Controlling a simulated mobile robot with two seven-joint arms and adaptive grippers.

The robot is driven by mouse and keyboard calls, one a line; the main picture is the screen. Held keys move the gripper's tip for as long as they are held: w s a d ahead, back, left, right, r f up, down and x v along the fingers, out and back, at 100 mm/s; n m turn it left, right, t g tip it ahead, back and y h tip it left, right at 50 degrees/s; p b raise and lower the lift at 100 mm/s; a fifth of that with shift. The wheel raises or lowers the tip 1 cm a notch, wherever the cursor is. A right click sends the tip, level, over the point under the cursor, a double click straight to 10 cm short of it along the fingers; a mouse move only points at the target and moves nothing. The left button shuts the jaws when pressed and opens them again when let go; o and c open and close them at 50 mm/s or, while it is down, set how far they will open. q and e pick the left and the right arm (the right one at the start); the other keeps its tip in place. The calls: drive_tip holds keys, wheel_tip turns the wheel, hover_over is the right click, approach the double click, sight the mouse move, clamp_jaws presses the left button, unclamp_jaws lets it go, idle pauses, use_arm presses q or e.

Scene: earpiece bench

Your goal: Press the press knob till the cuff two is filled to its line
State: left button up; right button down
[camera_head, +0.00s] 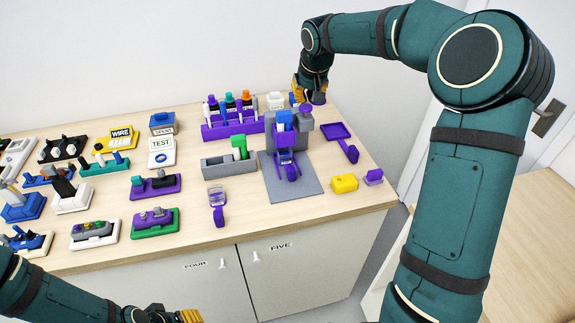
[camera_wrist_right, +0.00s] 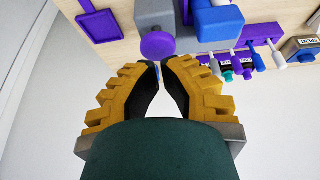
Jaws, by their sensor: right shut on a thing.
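The purple press knob (camera_head: 306,108) tops the grey post at the right of the press stand (camera_head: 270,140); in the right wrist view the knob (camera_wrist_right: 158,46) is a round disc just past my fingertips. My right gripper (camera_head: 310,96) is at the knob, its yellow fingers drawn together (camera_wrist_right: 160,66); the exact contact is partly hidden. A purple-handled cuff (camera_head: 288,163) stands under the blue part of the press. I cannot read its number or level. A similar clear cuff (camera_head: 216,196) lies on the bench to the left. My left gripper (camera_head: 188,316) is at the bottom edge, mostly cut off.
Several small kits fill the left bench.

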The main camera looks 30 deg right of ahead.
sight(306, 107)
drive_tip(key=shift+f+b, duration=1.2)
drive_tip(key=shift+f, duration=0.6)
drive_tip(key=shift+r, duration=0.1)
drive_tip(key=shift+r+p, duration=2.8)
drive_tip(key=shift+r, duration=0.7)
